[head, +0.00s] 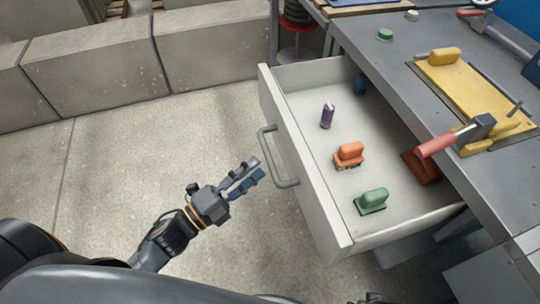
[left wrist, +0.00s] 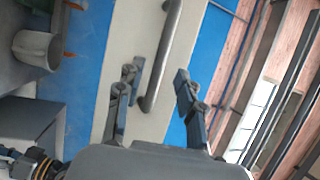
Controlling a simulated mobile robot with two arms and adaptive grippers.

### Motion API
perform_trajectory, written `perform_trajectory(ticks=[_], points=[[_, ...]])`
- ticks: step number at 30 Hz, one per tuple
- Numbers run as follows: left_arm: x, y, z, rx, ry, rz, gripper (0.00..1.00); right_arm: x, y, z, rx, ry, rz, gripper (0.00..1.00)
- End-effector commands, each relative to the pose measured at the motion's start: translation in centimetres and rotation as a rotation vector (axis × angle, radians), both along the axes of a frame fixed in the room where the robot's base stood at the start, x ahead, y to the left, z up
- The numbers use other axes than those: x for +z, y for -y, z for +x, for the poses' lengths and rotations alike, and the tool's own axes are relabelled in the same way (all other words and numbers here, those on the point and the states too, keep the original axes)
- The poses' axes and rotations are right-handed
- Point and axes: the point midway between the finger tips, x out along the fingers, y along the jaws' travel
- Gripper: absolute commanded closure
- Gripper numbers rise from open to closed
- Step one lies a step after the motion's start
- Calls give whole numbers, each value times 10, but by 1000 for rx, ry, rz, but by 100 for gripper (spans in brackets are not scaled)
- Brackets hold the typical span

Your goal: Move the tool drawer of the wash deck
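The tool drawer (head: 300,198) of the wash deck (head: 405,50) is pulled out, its light grey inside showing. Its bar handle (head: 277,158) is on the front face. My left gripper (head: 256,170) is open and empty, just in front of the handle. In the left wrist view the handle (left wrist: 163,55) lies ahead, between the lines of the two open fingers (left wrist: 156,76); I see no contact. Of my right arm, only a part shows at the lower left corner there; its finger state is unclear.
In the drawer are a purple item (head: 327,116), an orange brush (head: 348,155), a green brush (head: 371,200), a blue item (head: 360,84) and a red-brown item (head: 421,167). A yellow board (head: 465,90) lies on the deck. Concrete blocks (head: 90,60) stand behind; the floor left is clear.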

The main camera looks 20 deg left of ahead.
Motion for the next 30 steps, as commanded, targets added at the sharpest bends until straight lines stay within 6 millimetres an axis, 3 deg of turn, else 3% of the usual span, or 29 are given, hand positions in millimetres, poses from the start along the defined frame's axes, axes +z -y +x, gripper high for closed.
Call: perform_trajectory(ticks=[3, 9, 21, 23, 27, 30], points=[[6, 13, 20, -1, 5, 0, 63, -3, 0, -1, 0, -1, 1, 52], [9, 26, 40, -1, 1, 0, 63, -6, 0, -2, 1, -2, -1, 52], [9, 30, 47, 1, -2, 0, 63, -9, 0, -4, 1, -8, -1, 52], [9, 30, 47, 1, -2, 0, 71, -9, 0, -4, 1, -8, -1, 52], [9, 30, 47, 1, -2, 0, 99, -9, 0, -4, 1, -6, 0, 52], [9, 30, 47, 1, -2, 0, 100, -8, 0, -3, 1, -5, 0, 52]])
